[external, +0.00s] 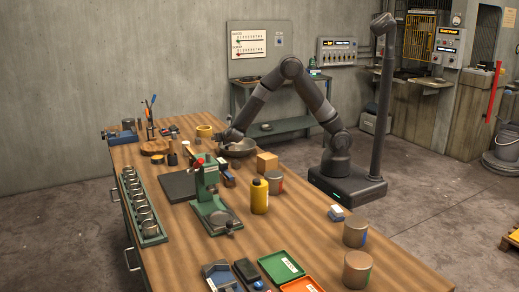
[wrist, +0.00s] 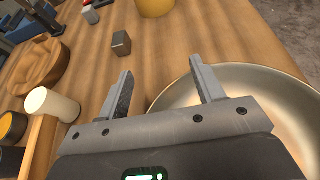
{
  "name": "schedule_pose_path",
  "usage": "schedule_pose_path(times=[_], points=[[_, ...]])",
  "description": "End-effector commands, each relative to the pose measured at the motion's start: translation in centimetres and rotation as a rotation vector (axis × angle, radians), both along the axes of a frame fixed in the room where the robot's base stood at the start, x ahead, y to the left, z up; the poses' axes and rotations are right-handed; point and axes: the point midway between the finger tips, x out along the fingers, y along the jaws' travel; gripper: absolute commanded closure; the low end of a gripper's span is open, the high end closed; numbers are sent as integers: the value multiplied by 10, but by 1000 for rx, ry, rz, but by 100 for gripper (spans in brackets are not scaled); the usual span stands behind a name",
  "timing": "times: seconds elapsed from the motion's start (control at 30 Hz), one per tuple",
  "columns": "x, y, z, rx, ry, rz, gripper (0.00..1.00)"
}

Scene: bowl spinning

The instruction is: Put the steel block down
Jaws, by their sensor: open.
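A small grey steel block (wrist: 121,43) stands on the wooden bench in the wrist view, ahead of my gripper and apart from it. My gripper (wrist: 161,70) is open, with nothing between its two fingers. The right finger reaches over the rim of a wide metal bowl (wrist: 240,75), and the left finger is over bare wood. In the external view my gripper (external: 224,139) is low over the far part of the bench, by the metal bowl (external: 240,149). The block is too small to make out surely there.
A yellow cup (wrist: 156,6) stands beyond the block. A round wooden dish (wrist: 40,66) and a white cylinder (wrist: 52,103) lie to the left. A green press (external: 209,195) and a yellow bottle (external: 259,197) stand nearer on the bench. Bare wood surrounds the block.

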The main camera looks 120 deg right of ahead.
Motion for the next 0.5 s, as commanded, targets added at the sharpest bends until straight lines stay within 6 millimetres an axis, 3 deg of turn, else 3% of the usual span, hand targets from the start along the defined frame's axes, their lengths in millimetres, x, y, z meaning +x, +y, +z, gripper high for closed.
schedule_pose_path(times=[0.17,0.5], points=[[0,1,13,-1,-3,1,38],[1,72,41,-1,-2,3,38]])
